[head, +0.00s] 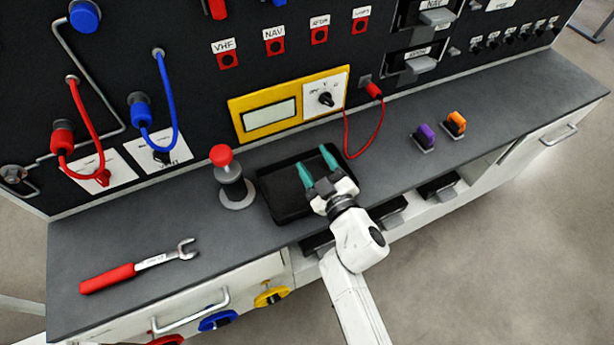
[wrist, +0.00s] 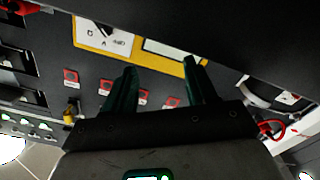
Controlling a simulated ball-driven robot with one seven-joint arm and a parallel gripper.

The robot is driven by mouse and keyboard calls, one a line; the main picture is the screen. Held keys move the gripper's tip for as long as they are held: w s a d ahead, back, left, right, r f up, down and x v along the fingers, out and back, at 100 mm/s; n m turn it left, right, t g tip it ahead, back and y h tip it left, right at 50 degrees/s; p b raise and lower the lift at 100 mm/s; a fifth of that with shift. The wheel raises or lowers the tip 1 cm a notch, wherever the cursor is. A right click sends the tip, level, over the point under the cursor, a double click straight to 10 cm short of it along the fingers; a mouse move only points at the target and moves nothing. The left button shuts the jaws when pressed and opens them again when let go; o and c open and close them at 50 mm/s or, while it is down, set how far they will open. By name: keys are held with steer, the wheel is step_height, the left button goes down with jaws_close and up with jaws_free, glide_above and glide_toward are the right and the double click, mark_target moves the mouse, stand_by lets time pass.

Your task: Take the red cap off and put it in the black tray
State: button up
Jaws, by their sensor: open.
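The red cap (head: 221,155) sits on top of a dark upright post (head: 234,184) with a round grey base, on the bench left of the tray. The black tray (head: 279,197) lies on the bench, right beside the post, and looks empty where it shows. My gripper (head: 316,164) is open and empty, above the right part of the tray and hiding some of it. Its green fingers also show in the wrist view (wrist: 160,68), apart with nothing between them. The cap and tray cannot be made out in the wrist view.
A red-handled wrench (head: 138,269) lies front left on the bench. Purple (head: 425,137) and orange (head: 456,123) pieces stand to the right. A red cable (head: 373,135) hangs from the panel behind the tray. Open bench lies between tray and purple piece.

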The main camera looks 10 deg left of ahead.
steer(key=p+v, duration=0.1)
steer(key=v, duration=0.9)
steer(key=shift+s+d, duration=0.3)
steer(key=shift+d, duration=0.1)
